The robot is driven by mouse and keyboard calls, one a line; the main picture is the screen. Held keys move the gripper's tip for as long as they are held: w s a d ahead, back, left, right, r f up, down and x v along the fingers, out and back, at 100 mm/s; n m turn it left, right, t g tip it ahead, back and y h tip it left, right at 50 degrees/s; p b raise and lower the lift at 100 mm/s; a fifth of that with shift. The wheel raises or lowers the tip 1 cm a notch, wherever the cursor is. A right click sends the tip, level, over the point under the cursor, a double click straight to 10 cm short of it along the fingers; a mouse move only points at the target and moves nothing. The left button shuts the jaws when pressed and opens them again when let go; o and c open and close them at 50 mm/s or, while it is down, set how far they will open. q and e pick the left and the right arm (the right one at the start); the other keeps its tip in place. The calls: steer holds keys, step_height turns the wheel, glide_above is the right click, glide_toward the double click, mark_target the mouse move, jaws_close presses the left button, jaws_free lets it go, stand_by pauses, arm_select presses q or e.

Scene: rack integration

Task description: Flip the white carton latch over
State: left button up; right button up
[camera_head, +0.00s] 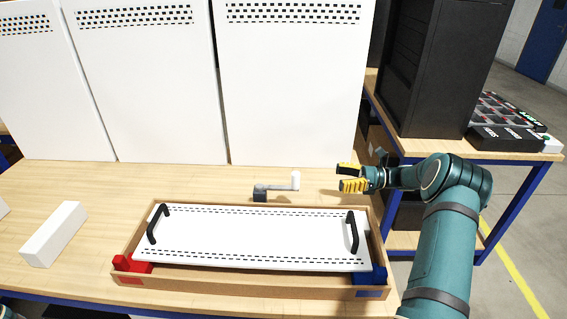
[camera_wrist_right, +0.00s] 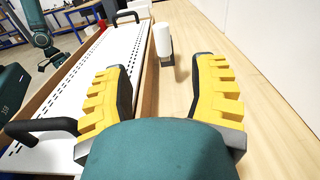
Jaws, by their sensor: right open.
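A small latch (camera_head: 277,188) stands on the wooden table behind the long tray, with a dark block at its left end and a grey arm running right to a white upright knob (camera_head: 296,180). The white knob also shows in the right wrist view (camera_wrist_right: 162,40), beyond and between the fingertips. My right gripper (camera_head: 351,178), with yellow-padded fingers, is open and empty to the right of the knob, apart from it. Its fingers also show in the right wrist view (camera_wrist_right: 161,72). My left gripper does not show clearly; a teal arm part is at the upper left of the wrist view.
A wooden tray (camera_head: 240,283) in front holds a white perforated panel (camera_head: 250,238) with two black handles. A white box (camera_head: 54,234) lies at the left. Tall white panels (camera_head: 295,90) stand behind the latch. A black cabinet (camera_head: 440,70) is at the right.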

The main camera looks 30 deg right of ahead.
mark_target(296, 173)
steer(key=x, duration=1.3)
steer(key=shift+w+a+r, duration=0.15)
steer(key=shift+w+a, duration=0.1)
steer(key=shift+w, duration=0.1)
jaws_close()
